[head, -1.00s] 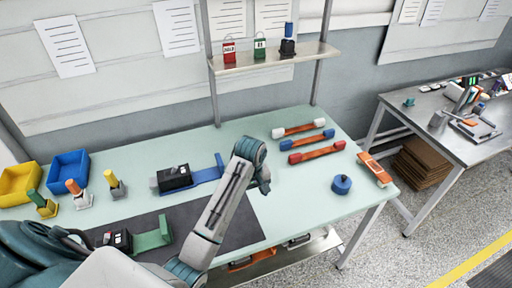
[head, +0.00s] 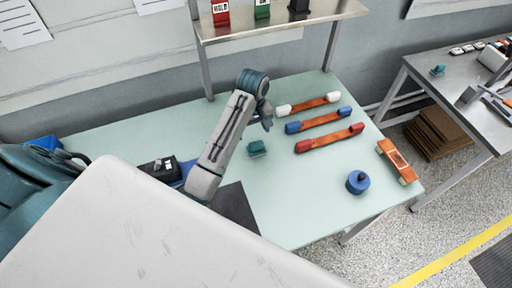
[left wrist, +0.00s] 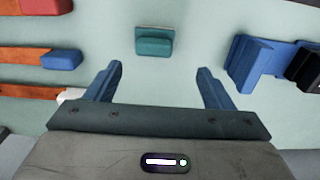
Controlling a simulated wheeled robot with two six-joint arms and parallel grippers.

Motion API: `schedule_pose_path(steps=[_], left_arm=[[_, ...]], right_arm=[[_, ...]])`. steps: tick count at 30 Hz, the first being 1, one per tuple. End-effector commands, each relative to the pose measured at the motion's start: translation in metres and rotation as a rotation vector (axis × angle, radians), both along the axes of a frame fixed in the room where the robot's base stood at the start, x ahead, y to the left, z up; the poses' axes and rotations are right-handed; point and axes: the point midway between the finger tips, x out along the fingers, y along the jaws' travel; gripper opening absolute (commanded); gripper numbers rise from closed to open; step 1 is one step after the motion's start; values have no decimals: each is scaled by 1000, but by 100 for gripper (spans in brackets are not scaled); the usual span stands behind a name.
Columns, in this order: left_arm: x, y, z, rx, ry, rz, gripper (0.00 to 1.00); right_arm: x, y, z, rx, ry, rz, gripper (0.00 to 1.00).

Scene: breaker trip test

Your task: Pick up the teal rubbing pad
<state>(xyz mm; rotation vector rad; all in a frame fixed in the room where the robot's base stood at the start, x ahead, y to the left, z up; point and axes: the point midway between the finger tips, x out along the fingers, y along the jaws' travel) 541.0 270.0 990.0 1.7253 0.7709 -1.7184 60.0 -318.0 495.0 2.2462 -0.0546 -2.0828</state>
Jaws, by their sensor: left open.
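The teal pad (head: 256,149), a small block with a raised grip, lies on the pale green table (head: 290,215). In the left wrist view the pad (left wrist: 154,42) is beyond the fingertips, roughly centred between them. My left gripper (head: 267,120) is above the table, close to the pad in the head view and apart from it. In the left wrist view my left gripper (left wrist: 158,78) has its blue fingers spread wide with nothing between them. My right gripper is not in view.
Orange bars with white, blue and red ends (head: 330,140) lie right of the pad. A blue round object (head: 357,182) and an orange level-like bar (head: 396,161) are farther right. A blue bracket (left wrist: 258,60) lies right in the wrist view. A metal shelf (head: 280,18) stands behind.

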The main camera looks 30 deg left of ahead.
Motion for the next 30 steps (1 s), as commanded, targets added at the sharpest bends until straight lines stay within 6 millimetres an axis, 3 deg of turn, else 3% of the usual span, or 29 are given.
schedule_pose_path(steps=[2, 13, 21, 28, 30], left_arm=[[0, 0, -17, 0, 1, 0, 75], [2, -4, -52, 0, 5, 0, 75], [5, -7, -86, 0, 3, 0, 75], [5, -7, -90, 0, 0, 0, 75], [5, -7, -89, 0, 0, 0, 66]], right_arm=[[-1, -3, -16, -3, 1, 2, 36], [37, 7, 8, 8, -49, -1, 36], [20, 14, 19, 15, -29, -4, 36], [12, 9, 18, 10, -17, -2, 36], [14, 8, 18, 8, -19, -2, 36]])
